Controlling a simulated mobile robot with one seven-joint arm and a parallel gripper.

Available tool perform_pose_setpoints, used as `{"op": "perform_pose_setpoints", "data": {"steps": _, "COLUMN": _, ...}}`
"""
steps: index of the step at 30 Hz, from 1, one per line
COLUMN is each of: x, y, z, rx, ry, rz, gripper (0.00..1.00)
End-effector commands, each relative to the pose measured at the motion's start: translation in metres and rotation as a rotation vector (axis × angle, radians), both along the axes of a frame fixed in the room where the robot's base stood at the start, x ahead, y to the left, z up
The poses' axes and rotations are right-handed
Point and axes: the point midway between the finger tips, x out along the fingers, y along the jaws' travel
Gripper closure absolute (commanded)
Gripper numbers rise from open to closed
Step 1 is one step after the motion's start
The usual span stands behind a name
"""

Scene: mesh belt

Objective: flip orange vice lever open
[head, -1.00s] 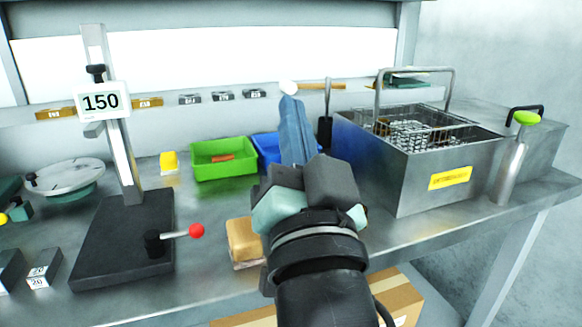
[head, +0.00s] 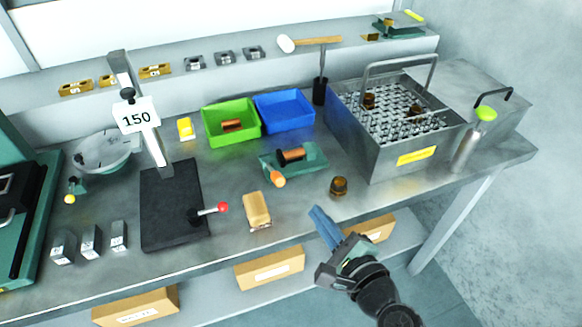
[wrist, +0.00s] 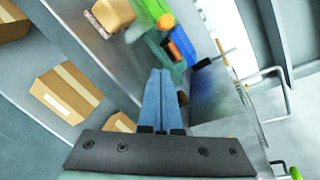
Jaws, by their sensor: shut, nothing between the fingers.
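The green vice (head: 311,163) stands on the bench in front of the green and blue bins. A copper-coloured cylinder (head: 291,155) sits at its jaws. Its orange lever (head: 278,179) sticks out at the front left, toward the bench's front edge. My gripper (head: 316,211) is at the bench's front edge, to the right of and nearer than the vice, clear of the lever. Its blue fingers are together and empty, as the wrist view (wrist: 167,74) also shows.
A wooden-looking block (head: 257,209) lies left of the lever and a brown ribbed part (head: 339,186) right of it. A metal tank with a basket (head: 375,150) stands at the right. A black stand with a red-knobbed lever (head: 175,215) is at the left.

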Motion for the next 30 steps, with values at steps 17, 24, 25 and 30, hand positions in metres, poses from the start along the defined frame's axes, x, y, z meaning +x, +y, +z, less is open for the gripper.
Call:
{"op": "perform_pose_setpoints", "data": {"steps": 17, "x": -0.039, "y": -0.011, "z": -0.009, "rx": 0.364, "ry": 0.173, "rz": -0.047, "gripper": 1.00}}
{"op": "perform_pose_setpoints", "data": {"steps": 24, "x": -0.037, "y": -0.010, "z": -0.009, "rx": 0.361, "ry": 0.171, "rz": -0.046, "gripper": 1.00}}
{"op": "perform_pose_setpoints", "data": {"steps": 25, "x": -0.035, "y": -0.009, "z": -0.010, "rx": 0.361, "ry": 0.171, "rz": -0.046, "gripper": 1.00}}
{"op": "perform_pose_setpoints", "data": {"steps": 30, "x": -0.015, "y": 0.001, "z": -0.014, "rx": 0.362, "ry": 0.171, "rz": -0.043, "gripper": 1.00}}
